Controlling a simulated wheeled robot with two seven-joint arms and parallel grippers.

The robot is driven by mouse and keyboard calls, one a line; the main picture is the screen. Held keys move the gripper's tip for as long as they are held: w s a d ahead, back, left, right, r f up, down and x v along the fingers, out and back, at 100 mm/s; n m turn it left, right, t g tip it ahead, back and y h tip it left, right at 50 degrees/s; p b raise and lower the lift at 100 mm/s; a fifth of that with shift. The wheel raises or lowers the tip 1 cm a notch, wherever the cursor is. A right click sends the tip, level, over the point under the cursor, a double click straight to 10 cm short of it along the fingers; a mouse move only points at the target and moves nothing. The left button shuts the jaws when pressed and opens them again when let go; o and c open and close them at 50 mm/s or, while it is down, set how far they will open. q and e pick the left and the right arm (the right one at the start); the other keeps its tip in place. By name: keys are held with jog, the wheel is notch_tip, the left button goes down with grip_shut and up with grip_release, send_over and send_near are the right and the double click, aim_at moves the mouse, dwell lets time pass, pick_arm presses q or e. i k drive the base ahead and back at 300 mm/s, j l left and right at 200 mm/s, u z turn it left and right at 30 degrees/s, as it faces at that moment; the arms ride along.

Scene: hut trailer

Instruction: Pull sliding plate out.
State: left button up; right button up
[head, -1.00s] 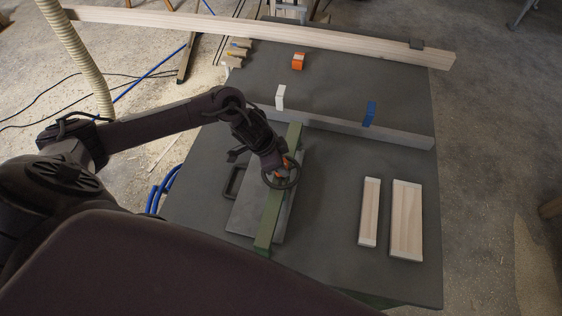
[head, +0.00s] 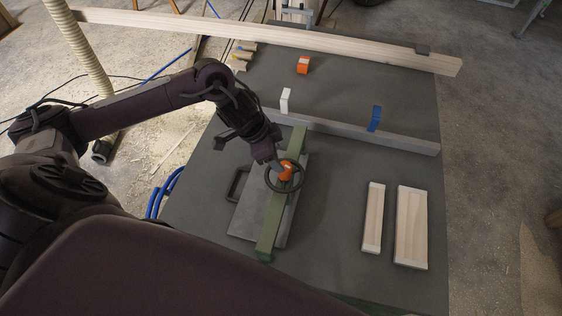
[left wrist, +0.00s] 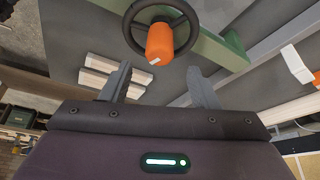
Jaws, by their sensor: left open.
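The grey sliding plate (head: 250,212) lies flat on the dark table, with a dark loop handle (head: 236,184) on its left side. A green bar (head: 270,225) crosses over the plate. A black handwheel with an orange knob (head: 286,171) stands over the bar. My left gripper (head: 276,163) is open, just beyond and left of the knob. In the left wrist view the two fingers (left wrist: 160,82) are apart with nothing between them, and the orange knob (left wrist: 160,44) shows past their tips. My right gripper is in neither view.
A grey fence (head: 345,129) with a white tab and a blue tab (head: 375,118) runs behind the bar. Two pale wood blocks (head: 411,228) lie to the right. A long beam (head: 270,36) spans the far edge. Bare tabletop lies between wheel and blocks.

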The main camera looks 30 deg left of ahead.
aim_at(248, 219)
jog(key=k, duration=1.5)
